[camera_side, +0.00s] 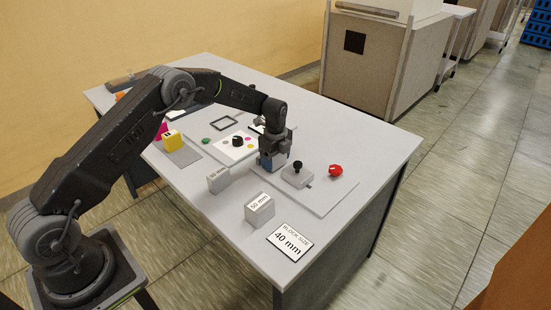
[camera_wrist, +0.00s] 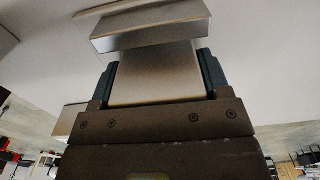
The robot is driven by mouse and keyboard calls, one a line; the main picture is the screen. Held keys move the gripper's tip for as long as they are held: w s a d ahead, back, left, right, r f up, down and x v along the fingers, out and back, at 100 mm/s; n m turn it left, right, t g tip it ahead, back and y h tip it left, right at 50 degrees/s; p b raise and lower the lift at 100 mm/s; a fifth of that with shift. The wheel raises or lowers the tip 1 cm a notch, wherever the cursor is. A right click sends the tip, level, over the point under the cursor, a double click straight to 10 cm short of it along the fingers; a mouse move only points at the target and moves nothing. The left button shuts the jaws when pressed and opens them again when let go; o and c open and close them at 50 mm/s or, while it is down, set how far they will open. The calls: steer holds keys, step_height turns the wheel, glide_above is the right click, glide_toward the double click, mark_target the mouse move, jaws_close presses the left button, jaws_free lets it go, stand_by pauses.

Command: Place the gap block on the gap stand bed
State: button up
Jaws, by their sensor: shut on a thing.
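My gripper (camera_side: 271,161) points down over the front part of the table, near the left end of a flat grey plate (camera_side: 322,202). In the wrist view my gripper (camera_wrist: 158,64) is shut on a plain grey block (camera_wrist: 153,78), the gap block, between its two dark fingers. The fingers mostly hide this block in the side view. A grey box with a black knob (camera_side: 297,174), seemingly part of the gap stand, stands on the plate just right of my gripper. A grey bar-like part (camera_wrist: 150,28) lies just beyond the held block. I cannot tell whether the block touches the bed.
A block marked 30 mm (camera_side: 218,180) and one marked 50 mm (camera_side: 259,210) stand in front. A sign (camera_side: 290,242) reads block size 40 mm. A red knob (camera_side: 336,171) is at right.

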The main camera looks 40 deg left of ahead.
steer(key=shift+f, duration=0.1)
steer(key=o, duration=1)
steer(key=shift+c, duration=0.2)
